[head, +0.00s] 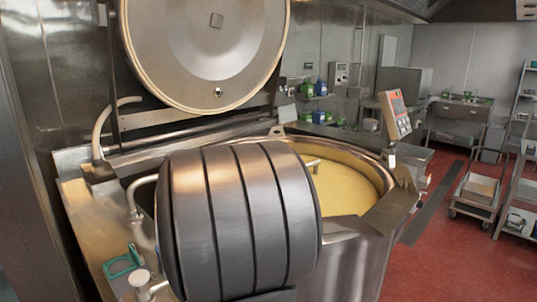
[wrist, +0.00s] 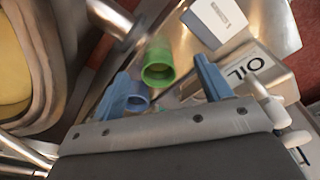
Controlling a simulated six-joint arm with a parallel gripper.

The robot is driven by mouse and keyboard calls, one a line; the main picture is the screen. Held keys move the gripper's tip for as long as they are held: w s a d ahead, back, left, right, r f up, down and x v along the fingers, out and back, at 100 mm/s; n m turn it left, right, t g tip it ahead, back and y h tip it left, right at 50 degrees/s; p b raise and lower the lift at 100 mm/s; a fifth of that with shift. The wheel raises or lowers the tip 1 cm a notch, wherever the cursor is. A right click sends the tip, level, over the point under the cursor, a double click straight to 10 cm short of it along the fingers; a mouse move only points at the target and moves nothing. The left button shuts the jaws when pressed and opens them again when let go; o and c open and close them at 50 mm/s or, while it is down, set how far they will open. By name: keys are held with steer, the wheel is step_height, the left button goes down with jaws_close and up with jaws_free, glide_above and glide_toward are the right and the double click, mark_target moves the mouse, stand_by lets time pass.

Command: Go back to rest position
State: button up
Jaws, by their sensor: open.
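My gripper (wrist: 162,72) shows in the wrist view with its two blue fingers spread apart. A green cup-like piece (wrist: 158,66) shows beyond the gap between them. A blue round-mouthed piece (wrist: 137,102) shows by the left finger; I cannot tell if it touches it. I see nothing clasped between the fingers. The mixing kettle (head: 393,176) holds a yellow mass (head: 343,188), and its lid (head: 205,45) stands open. The kettle also shows at the left edge of the wrist view (wrist: 50,75). The gripper is not visible in the head view, where my dark arm link hides part of the kettle.
A control panel (head: 394,114) stands at the kettle's rim. A cart (head: 475,192) is at the right. Red floor (head: 450,255) is open between.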

steer(key=d+r, duration=0.4)
steer(key=d, duration=0.3)
steer(key=w+d+f+m, duration=0.1)
steer(key=w+d+m, duration=0.1)
steer(key=w, duration=0.8)
steer(key=w+d+f+m, duration=0.1)
steer(key=w+d+m, duration=0.2)
steer(key=w, duration=0.7)
steer(key=w+d+f+m+t, duration=0.1)
steer(key=w+d+m, duration=0.2)
steer(key=w, duration=0.8)
steer(key=shift+d+f, duration=0.15)
steer(key=shift+d, duration=0.25)
steer(key=s+a+r+n, duration=0.2)
steer(key=s+a, duration=0.1)
steer(key=s, duration=0.3)
steer(key=s+a+r+n, duration=0.1)
steer(key=s+a+r, duration=0.1)
steer(key=s, duration=0.4)
steer(key=shift+s+a+r+n, duration=0.15)
steer(key=shift+a+r+n, duration=0.1)
steer(key=shift+a+n, duration=0.25)
